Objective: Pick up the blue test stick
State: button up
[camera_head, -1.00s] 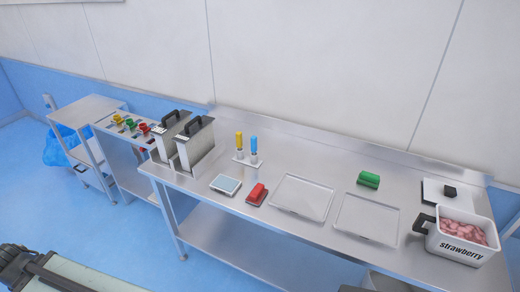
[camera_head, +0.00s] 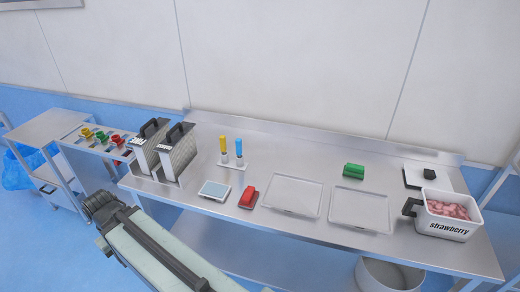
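The blue test stick (camera_head: 239,147) stands upright in a small pale holder (camera_head: 233,166) towards the back of the steel table (camera_head: 268,170). A yellow stick (camera_head: 223,145) stands upright just to its left in the same holder. My arm shows at the bottom left, in front of the table's left end and well apart from the sticks. My gripper's fingers do not show. Nothing hides the upper part of the blue stick.
Two metal containers with black handles (camera_head: 178,150) stand left of the sticks. A flat screen device (camera_head: 214,190), a red block (camera_head: 249,196) and two trays (camera_head: 292,196) lie in front and to the right. A strawberry bin (camera_head: 448,228) is at the right.

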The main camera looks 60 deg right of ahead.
aim_at(239, 150)
jog(key=z, duration=0.2)
jog(key=i, duration=1)
jog(key=u, duration=0.05)
